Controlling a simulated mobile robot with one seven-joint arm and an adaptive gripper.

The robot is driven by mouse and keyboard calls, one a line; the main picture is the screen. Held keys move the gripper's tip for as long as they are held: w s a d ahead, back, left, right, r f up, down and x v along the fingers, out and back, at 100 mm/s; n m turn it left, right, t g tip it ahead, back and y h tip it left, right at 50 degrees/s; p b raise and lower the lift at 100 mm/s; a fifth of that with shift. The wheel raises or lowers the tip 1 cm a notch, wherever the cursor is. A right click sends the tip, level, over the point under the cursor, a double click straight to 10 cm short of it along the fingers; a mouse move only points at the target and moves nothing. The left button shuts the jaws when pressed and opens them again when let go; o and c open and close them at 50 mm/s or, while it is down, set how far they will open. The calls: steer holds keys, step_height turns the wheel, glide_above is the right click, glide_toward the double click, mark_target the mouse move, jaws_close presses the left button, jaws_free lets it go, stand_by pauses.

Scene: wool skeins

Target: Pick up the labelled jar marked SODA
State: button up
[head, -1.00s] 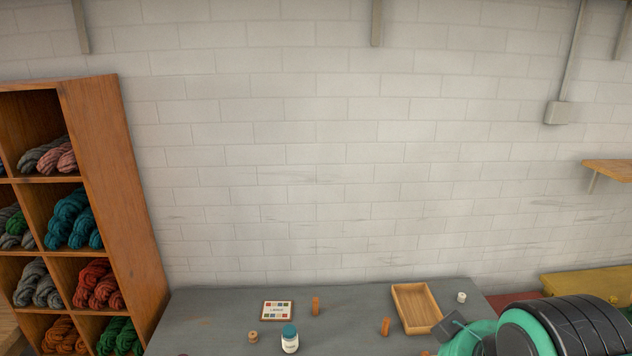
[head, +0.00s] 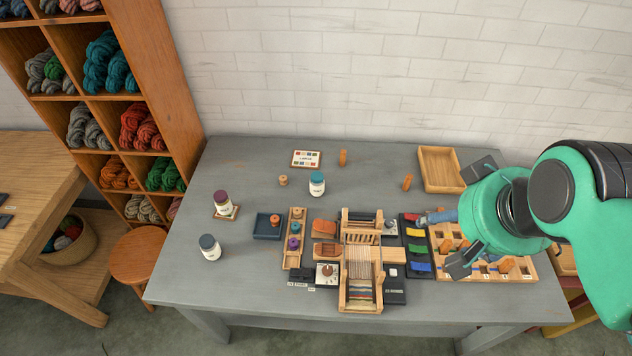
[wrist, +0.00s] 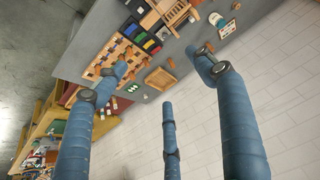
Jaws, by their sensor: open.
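Three white jars with labels too small to read stand on the grey table (head: 180,275); I cannot tell which is marked SODA. One jar has a teal lid (head: 317,185) and stands left of centre at the back. One jar has a maroon lid (head: 223,205) and stands on a small wooden coaster at the left. One jar has a grey-blue lid (head: 210,248) near the left front. My gripper (head: 448,222) is open and empty above the right part of the table, well right of all three jars. Its blue fingers are spread in the wrist view (wrist: 160,75).
A small loom (head: 361,285) stands at the table's front middle, with a blue tray (head: 267,227) and a bobbin rack (head: 294,240) left of it. A wooden tray (head: 425,160) lies at back right. A shelf of skeins (head: 165,60) and a stool (head: 140,255) stand left.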

steer(key=shift+w+r, duration=0.1)
steer(key=shift+w, duration=0.05)
steer(key=shift+c, duration=0.4)
